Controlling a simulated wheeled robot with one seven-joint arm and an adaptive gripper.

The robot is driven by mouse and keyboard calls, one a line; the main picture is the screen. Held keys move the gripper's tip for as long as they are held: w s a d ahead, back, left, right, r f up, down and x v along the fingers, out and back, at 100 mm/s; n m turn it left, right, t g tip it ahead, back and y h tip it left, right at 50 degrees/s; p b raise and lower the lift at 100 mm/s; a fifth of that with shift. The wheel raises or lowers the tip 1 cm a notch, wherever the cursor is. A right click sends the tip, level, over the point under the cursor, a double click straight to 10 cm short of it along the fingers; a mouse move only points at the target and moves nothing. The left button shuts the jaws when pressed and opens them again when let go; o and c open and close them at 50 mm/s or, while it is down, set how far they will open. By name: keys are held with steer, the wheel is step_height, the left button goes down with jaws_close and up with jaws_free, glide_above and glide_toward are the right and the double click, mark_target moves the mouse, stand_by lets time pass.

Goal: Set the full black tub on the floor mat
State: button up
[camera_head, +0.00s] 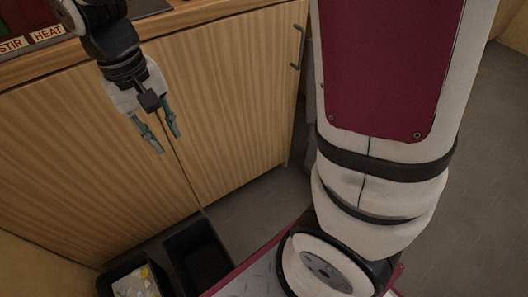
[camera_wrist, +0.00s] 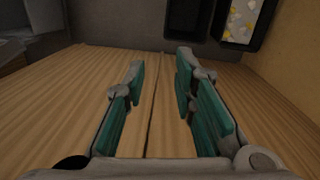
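The full black tub (camera_head: 122,268) stands on the floor at the bottom left of the head view, with white and yellow scraps inside. It also shows at the top right of the wrist view (camera_wrist: 246,45), cut off by the frame. My gripper (camera_head: 169,144) hangs in front of the wooden cabinet doors, above and apart from the tub. Its teal fingers (camera_wrist: 160,60) are spread apart with nothing between them. I cannot make out a floor mat in either view.
An empty-looking black tub (camera_head: 200,258) stands close beside the full one, on its right. The wooden cabinet (camera_head: 222,110) rises behind, with a counter above bearing STIR and HEAT labels (camera_head: 48,33). Open grey floor (camera_head: 480,180) lies at the right.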

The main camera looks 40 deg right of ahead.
steer(key=s+d+r, duration=0.7)
steer(key=s+r, duration=0.1)
steer(key=s, duration=0.3)
steer(key=s+d+t, duration=0.1)
steer(key=s+d, duration=0.2)
steer(key=s, duration=1)
steer(key=shift+s+y, duration=0.15)
steer(key=shift+y, duration=0.25)
steer(key=shift+r, duration=0.1)
